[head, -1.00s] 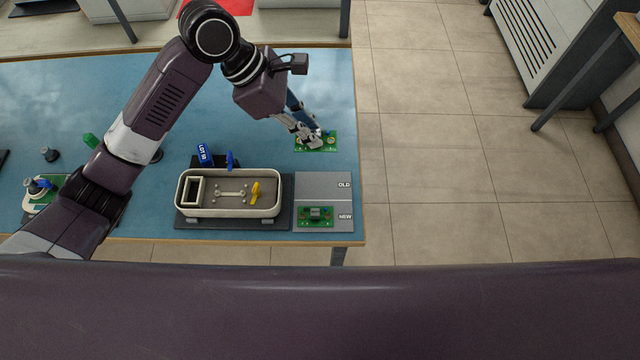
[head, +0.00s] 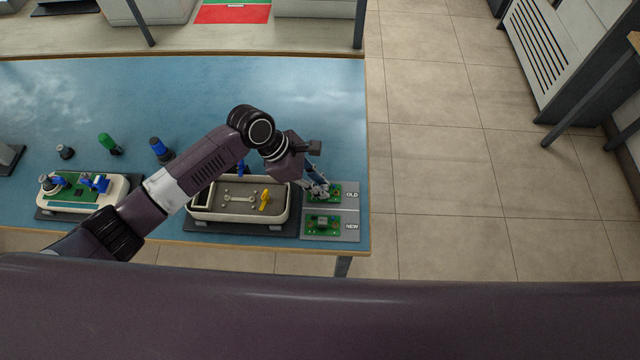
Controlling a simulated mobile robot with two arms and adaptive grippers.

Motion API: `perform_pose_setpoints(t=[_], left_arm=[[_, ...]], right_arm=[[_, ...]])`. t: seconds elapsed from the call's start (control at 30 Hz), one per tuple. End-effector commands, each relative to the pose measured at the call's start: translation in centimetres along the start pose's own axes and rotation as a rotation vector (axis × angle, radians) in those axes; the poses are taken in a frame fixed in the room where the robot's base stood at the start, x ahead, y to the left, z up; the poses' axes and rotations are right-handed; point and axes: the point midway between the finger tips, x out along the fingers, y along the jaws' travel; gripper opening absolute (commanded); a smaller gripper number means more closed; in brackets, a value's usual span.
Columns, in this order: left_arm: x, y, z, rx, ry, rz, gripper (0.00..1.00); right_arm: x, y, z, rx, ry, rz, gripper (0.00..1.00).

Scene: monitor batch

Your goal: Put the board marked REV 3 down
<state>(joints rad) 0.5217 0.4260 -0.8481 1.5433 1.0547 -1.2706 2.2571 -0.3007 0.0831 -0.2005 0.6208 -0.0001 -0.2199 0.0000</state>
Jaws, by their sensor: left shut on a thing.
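My left gripper (head: 321,190) is shut on a green board (head: 334,196). The board is at the OLD half of a grey two-part mat (head: 351,207) near the table's right edge. I cannot tell whether it touches the mat. The fingers hide part of it. The print on both boards is too small to read, so I cannot tell which is REV 3. My right gripper is not in view.
A cream tray (head: 240,216) with a yellow-handled part inside stands left of the mat. A cream fixture (head: 118,193) with a green board and blue clamps stands further left. Several bottles stand behind. The blue table (head: 280,85) is clear at the back.

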Motion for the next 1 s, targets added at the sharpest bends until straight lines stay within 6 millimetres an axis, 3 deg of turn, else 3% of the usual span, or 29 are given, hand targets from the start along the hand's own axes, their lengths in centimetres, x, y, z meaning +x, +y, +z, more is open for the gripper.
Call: perform_pose_setpoints(t=[0.37, 0.4, 0.57, 0.87, 1.0], left_arm=[[0.3, 0.0, -0.2, 0.0, 0.0, 0.0, 0.0], [0.4, 0.0, -0.2, 0.0, 0.0, 0.0, 0.15], [0.4, 0.0, -0.3, 0.0, 0.001, 0.001, 0.31], [0.3, 0.0, -0.3, 0.001, 0.002, 0.001, 0.31], [-1.1, 0.1, -0.2, 0.001, 0.001, 0.002, 0.31]], right_arm=[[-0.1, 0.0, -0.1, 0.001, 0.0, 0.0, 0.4], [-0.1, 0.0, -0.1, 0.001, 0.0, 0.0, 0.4], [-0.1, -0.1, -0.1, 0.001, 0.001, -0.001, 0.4], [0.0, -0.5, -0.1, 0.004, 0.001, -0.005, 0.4], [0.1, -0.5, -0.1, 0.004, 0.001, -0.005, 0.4]])
